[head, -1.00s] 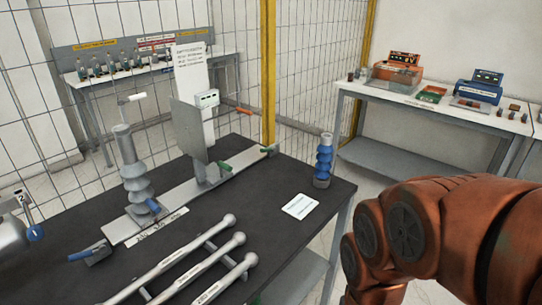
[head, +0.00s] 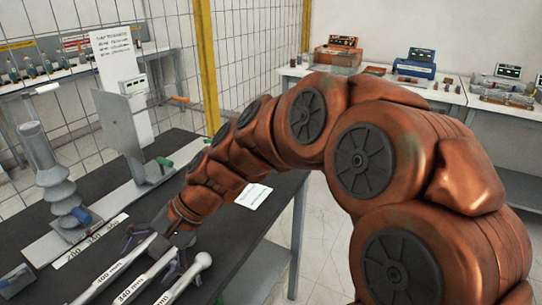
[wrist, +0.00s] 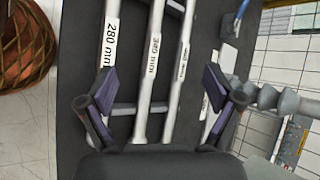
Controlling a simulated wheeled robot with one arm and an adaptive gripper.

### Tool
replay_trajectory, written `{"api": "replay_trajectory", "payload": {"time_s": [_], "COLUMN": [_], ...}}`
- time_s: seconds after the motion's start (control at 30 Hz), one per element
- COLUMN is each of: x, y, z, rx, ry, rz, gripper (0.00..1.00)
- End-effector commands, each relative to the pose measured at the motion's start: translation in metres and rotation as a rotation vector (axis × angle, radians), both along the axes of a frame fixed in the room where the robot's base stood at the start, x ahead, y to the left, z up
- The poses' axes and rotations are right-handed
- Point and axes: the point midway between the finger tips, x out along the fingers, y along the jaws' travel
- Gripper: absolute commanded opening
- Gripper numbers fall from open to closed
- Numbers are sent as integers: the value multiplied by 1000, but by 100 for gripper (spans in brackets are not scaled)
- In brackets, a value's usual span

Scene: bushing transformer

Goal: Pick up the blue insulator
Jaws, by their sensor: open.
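The blue insulator is not visible in either current view; in the head view my arm covers the area of the table where it stood earlier. My gripper (head: 152,252) is over the labelled rods on the dark table (head: 190,143). In the wrist view my gripper (wrist: 160,108) is open, with its two dark purple-padded fingers spread and nothing held between them. The grey rods (wrist: 153,50) lie below and between the fingers. A grey ribbed insulator (head: 58,185) stands on a metal rail to the left; it also shows at the right of the wrist view (wrist: 285,100).
A white card (head: 254,195) lies near the table's right edge. A grey upright plate (head: 118,122) stands on the rail behind the rods. A yellow post (head: 207,65) and mesh fence are behind the table. A side bench (head: 450,93) carries several devices.

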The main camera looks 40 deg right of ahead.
Motion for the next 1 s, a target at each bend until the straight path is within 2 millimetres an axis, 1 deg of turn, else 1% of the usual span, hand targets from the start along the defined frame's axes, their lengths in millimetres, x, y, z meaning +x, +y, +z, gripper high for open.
{"api": "replay_trajectory", "payload": {"time_s": [0.03, 0.07, 0.1, 0.17, 0.2, 0.27, 0.3, 0.37, 0.4, 0.47, 0.5, 0.6, 0.7, 0.8, 0.9, 1.0], "x": [28, 44, 66, 95, 112, 134, 145, 156, 159, 157, 153, 138, 123, 114, 115, 124], "y": [-15, -26, -43, -76, -102, -148, -182, -238, -276, -333, -365, -431, -474, -498, -506, -507], "z": [-4, -1, 4, 12, 16, 21, 23, 23, 22, 19, 15, 7, -1, -4, -5, -5], "rx": [97, 153, 232, 349, 431, 556, 638, 770, 854, 975, 1046, 1196, 1299, 1354, 1374, 1374], "ry": [0, -1, -2, -8, -10, -15, -18, -25, -33, -45, -51, -69, -84, -94, -99, -97], "rz": [-125, -199, -299, -449, -550, -702, -804, -951, -1045, -1174, -1248, -1387, -1476, -1524, -1540, -1539], "gripper": [91, 91, 91, 91, 91, 91, 91, 91, 91, 91, 91, 91, 91, 91, 91, 91]}}
